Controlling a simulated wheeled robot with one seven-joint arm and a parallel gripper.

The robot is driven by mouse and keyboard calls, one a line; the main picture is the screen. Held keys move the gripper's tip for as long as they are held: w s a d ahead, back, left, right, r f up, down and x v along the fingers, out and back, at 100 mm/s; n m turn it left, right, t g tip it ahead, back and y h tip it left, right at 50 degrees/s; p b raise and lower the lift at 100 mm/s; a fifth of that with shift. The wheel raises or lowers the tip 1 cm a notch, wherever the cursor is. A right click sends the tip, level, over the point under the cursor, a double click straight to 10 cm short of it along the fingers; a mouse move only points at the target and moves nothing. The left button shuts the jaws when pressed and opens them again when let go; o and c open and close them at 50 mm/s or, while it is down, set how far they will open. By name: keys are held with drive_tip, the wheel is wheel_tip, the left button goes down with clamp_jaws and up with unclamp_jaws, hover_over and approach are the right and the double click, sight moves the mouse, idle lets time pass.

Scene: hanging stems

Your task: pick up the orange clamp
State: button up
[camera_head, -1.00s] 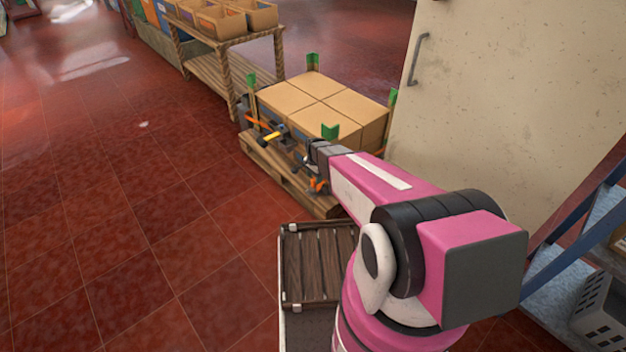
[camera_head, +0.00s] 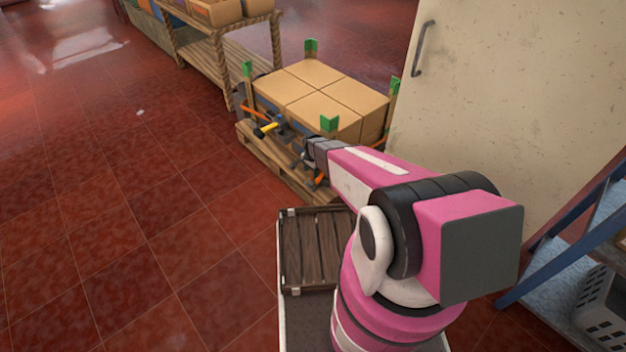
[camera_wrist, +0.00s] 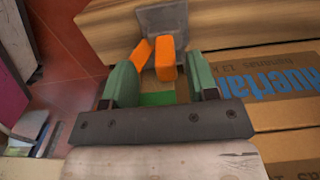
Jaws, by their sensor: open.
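The orange clamp (camera_wrist: 166,60) shows in the wrist view as two orange handle pieces below a grey metal part (camera_wrist: 163,25). My gripper (camera_wrist: 160,68) is open, with a green finger on each side of the orange handles. I see a gap between the fingers and the handles; the exact depth is hard to tell. In the head view, my gripper (camera_head: 308,157) is at the near side of the carton stack, and a small orange part (camera_head: 319,180) shows just below it. My wrist hides most of the clamp there.
The cartons (camera_head: 310,85) stand on a wooden pallet (camera_head: 262,155) with green corner pieces. A yellow-handled tool (camera_head: 267,130) is left of my gripper. A large pale cabinet (camera_head: 500,100) stands to the right. A slatted crate (camera_head: 312,250) is nearer me.

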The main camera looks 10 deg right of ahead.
drive_tip(key=f, duration=0.4)
drive_tip(key=shift+w+a+f, duration=0.1)
drive_tip(key=shift+w+f, duration=0.05)
drive_tip(key=shift+w, duration=0.1)
clamp_jaws()
drive_tip(key=shift+r, duration=0.2)
